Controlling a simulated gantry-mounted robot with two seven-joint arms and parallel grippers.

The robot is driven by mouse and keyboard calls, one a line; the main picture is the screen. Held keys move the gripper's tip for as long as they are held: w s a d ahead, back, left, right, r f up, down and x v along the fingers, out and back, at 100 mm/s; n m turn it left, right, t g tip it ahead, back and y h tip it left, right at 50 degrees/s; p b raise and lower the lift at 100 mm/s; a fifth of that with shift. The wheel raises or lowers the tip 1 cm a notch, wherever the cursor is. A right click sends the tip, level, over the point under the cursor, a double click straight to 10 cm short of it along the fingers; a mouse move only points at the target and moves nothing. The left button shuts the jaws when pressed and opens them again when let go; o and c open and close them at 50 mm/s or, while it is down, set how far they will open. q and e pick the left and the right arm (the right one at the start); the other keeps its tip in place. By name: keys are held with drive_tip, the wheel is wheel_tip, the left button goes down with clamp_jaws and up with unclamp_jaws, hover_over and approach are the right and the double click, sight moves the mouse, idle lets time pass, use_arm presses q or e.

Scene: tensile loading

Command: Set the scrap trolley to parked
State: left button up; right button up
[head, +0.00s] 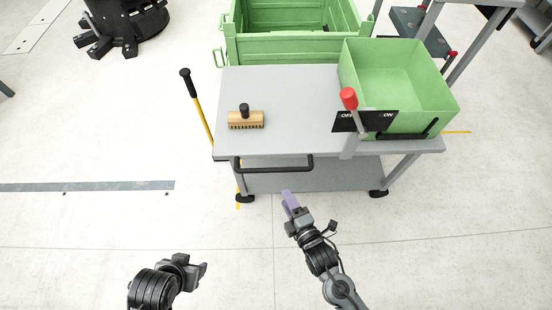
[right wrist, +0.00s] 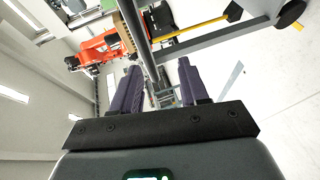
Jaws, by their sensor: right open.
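The scrap trolley (head: 290,90) is a grey cart with a black front handle (head: 275,164) and black wheels. A lever with a red knob (head: 348,98) rises at its front right, beside a black plate (head: 375,122) lettered OFF on the left and ON on the right. The knob leans left, above the OFF side. A green open bin (head: 440,95) sits on the trolley's right end. My right gripper (head: 290,203) is open in front of the trolley, below the handle and apart from the lever; its spread fingers show empty in the right wrist view (right wrist: 157,88). My left gripper (head: 203,270) is at lower left; its opening is unclear.
A wooden brush (head: 246,120) lies on the trolley top. A yellow pole with a black grip (head: 200,110) stands along the trolley's left side. A larger green crate (head: 290,45) is behind. A grey step frame (head: 425,30) is at the back right. The floor in front is clear.

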sight(274, 169)
drive_tip(key=w+a+b, duration=0.1)
drive_tip(key=w, duration=0.2)
drive_tip(key=w+a+b, duration=0.1)
drive_tip(key=w+b, duration=0.1)
drive_tip(key=w, duration=0.2)
drive_tip(key=w+a+b, duration=0.2)
drive_tip(key=w, duration=0.1)
drive_tip(key=shift+w+r, duration=0.15)
drive_tip(key=shift+r, duration=0.1)
drive_tip(key=shift+w+a+b, duration=0.15)
drive_tip(key=shift+w+b, duration=0.15)
clamp_jaws()
